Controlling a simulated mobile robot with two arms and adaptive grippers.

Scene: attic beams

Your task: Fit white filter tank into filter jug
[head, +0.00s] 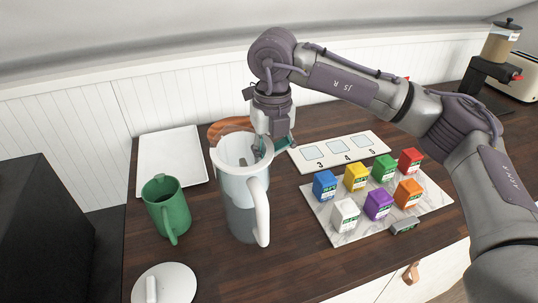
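The filter jug (240,222) stands upright on the dark wooden counter, clear grey below, with a white handle (262,212) facing front right. A pale white filter tank (237,184) shows in its upper part, with its open top level with the jug's rim; I cannot tell how firmly it sits. My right gripper (267,148) points down at the tank's right rear rim, with fingers close to or across it. The fingertips are partly hidden by the rim, so whether they grip is unclear. A white lid (178,284) with a handle lies at the front left. My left gripper is not in view.
A green mug (167,208) stands left of the jug, before a white tray (172,158). A round wooden board (229,125) is behind. A numbered panel (325,163) and a marble board (335,224) with several coloured boxes lie right. Free counter shows in front.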

